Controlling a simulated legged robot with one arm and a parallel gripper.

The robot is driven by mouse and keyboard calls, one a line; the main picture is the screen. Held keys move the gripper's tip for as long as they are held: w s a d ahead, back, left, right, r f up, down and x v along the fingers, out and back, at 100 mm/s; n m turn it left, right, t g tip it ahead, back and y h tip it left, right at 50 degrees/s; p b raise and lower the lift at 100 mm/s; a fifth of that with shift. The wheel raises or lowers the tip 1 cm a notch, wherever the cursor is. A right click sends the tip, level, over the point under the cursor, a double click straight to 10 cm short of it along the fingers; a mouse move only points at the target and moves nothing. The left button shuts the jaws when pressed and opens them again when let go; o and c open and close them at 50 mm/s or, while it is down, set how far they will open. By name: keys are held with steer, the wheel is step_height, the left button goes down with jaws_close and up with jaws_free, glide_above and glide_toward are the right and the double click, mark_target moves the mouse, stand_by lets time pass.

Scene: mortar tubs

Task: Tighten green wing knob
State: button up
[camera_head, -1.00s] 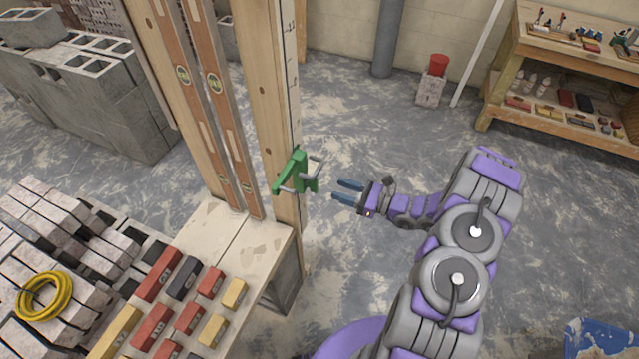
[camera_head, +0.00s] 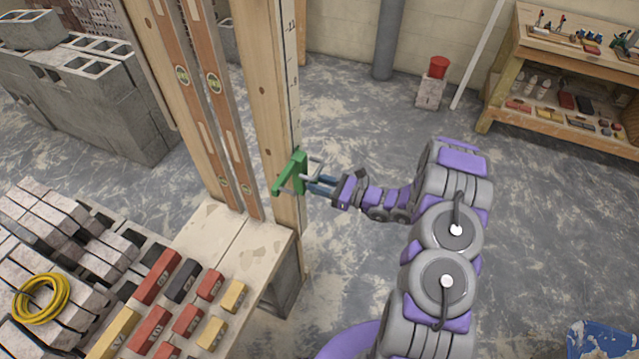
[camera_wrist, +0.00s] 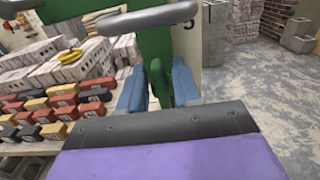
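The green wing knob fixture (camera_head: 291,175) is on the face of the upright wooden post (camera_head: 272,120), with a grey bar (camera_head: 316,166) sticking out toward my arm. My gripper (camera_head: 315,185) is at the fixture's right side, its blue fingertips close to the grey bar. In the wrist view, the green part (camera_wrist: 155,50) stands between my two blue fingers, which are apart. A grey rounded bar (camera_wrist: 150,18) crosses above them. Whether the fingers touch the green part cannot be told. The lower end of the green part is hidden behind my gripper's body.
A wooden bench (camera_head: 262,245) with red, yellow and dark blocks stands at the lower left, near grey bricks and a yellow coil (camera_head: 42,298). Two levels lean beside the post. A shelf (camera_head: 560,60) is far right. The floor right of the post is open.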

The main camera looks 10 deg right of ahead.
jaws_close()
steer(key=shift+r, duration=0.1)
steer(key=shift+w+d+f+m+p, duration=0.2)
steer(key=shift+w+f+m+p, duration=0.15)
steer(key=shift+m, duration=2.6)
steer(key=shift+w+d+f+m+p, duration=0.15)
steer(key=shift+w+f+m+p, duration=0.2)
steer(key=shift+m, duration=2.65)
steer(key=shift+w+d+f+m+p, duration=0.2)
steer(key=shift+f+m+p, duration=0.25)
steer(key=shift+m, duration=2.5)
